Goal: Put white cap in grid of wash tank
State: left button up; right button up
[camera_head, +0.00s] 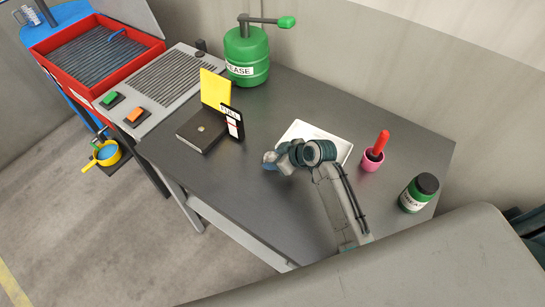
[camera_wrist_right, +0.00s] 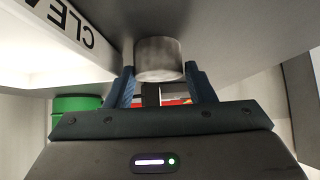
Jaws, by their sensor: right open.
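A pale grey-white cylinder, which looks like the white cap (camera_wrist_right: 158,58), stands between the two fingers of my right gripper (camera_wrist_right: 159,70) in the right wrist view. The fingers are open on either side of it; whether either touches it I cannot tell. In the head view my right gripper (camera_head: 272,160) is low over the table beside the white tray, and the cap is hidden there. The red wash tank (camera_head: 38,48) with its dark ribbed grid (camera_head: 92,55) is at the upper left. My left gripper is not in view.
The dark table (camera_head: 215,185) holds a white tray (camera_head: 335,141), a pink cup (camera_head: 371,162) with a red handle, a green jar (camera_head: 409,203), a green can (camera_head: 245,50) and a black box (camera_head: 196,136) with cards. A slatted grey panel (camera_head: 178,75) lies between table and tank.

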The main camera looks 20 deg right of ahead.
jog(key=shift+x, duration=1)
jog(key=shift+d+r, duration=0.1)
jog(key=c, duration=0.6)
